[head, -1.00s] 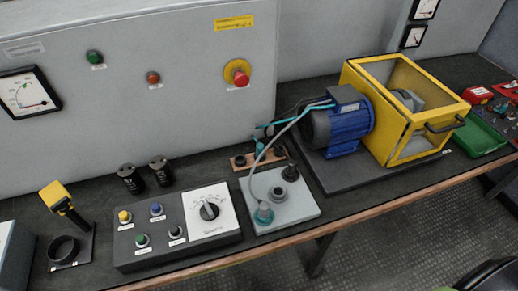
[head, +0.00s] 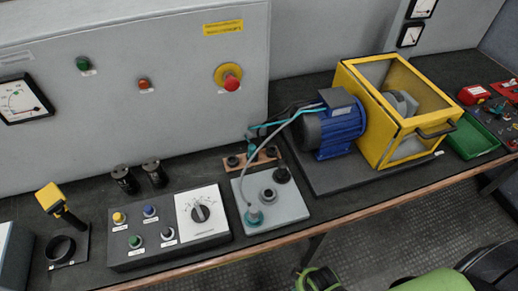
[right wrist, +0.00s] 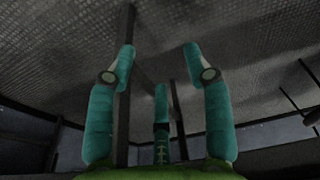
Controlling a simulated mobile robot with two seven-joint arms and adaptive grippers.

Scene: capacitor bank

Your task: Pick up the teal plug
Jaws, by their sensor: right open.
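A dark socket or plug and a round grey fitting are on the same plate. My right gripper (right wrist: 160,65) is open and empty in the right wrist view, its teal fingers spread. In the head view, a green and black part of my right arm shows at the bottom edge, in front of and below the bench, well apart from the plug. My left gripper is not in view.
A control box (head: 170,228) with buttons and a dial stands left of the plate. The blue motor (head: 335,125) and yellow guard frame (head: 405,110) stand to the right. A wooden block (head: 252,161) lies behind the plate. The bench's front edge is close to the plate.

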